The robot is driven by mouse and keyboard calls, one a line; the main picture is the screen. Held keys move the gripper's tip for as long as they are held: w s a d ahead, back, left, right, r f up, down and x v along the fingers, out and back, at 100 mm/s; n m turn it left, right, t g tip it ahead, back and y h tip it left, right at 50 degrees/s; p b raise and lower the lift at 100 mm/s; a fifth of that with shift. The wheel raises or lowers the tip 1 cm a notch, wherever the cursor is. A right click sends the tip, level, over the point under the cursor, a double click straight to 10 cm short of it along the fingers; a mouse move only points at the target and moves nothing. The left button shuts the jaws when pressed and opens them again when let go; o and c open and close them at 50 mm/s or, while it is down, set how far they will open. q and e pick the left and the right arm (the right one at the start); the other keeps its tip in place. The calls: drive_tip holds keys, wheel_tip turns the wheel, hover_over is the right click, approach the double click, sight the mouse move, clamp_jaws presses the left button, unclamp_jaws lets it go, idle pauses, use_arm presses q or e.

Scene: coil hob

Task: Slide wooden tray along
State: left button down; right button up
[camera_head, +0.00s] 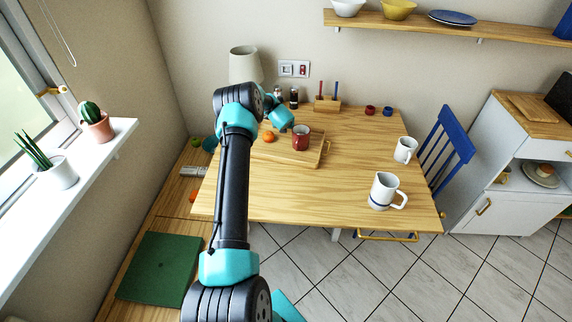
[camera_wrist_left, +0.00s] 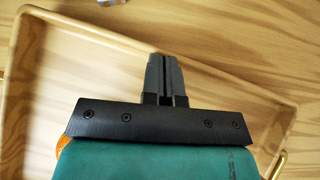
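The wooden tray (camera_head: 310,159) lies on the left part of the table, with a gold handle (camera_head: 327,148) at its right end. A red mug (camera_head: 301,138) and an orange (camera_head: 269,137) are on it. In the left wrist view the tray's floor (camera_wrist_left: 110,75) fills much of the picture, with its raised rim behind. My left gripper (camera_wrist_left: 164,62) has its fingers close together, with the tips at that rim. I cannot tell whether they touch it. In the head view my left wrist is over the tray's back side and hides the fingers. My right gripper is not in view.
A white jug (camera_head: 384,191) and white mug (camera_head: 404,150) stand at the table's right. A wooden block holder (camera_head: 327,105), small shakers and a lamp (camera_head: 244,65) stand at the back. The table's middle, right of the tray, is clear.

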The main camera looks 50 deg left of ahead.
use_arm(q)
drive_tip(key=shift+w+a+f, duration=0.15)
drive_tip(key=shift+w+a, duration=0.65)
drive_tip(key=shift+a, duration=0.15)
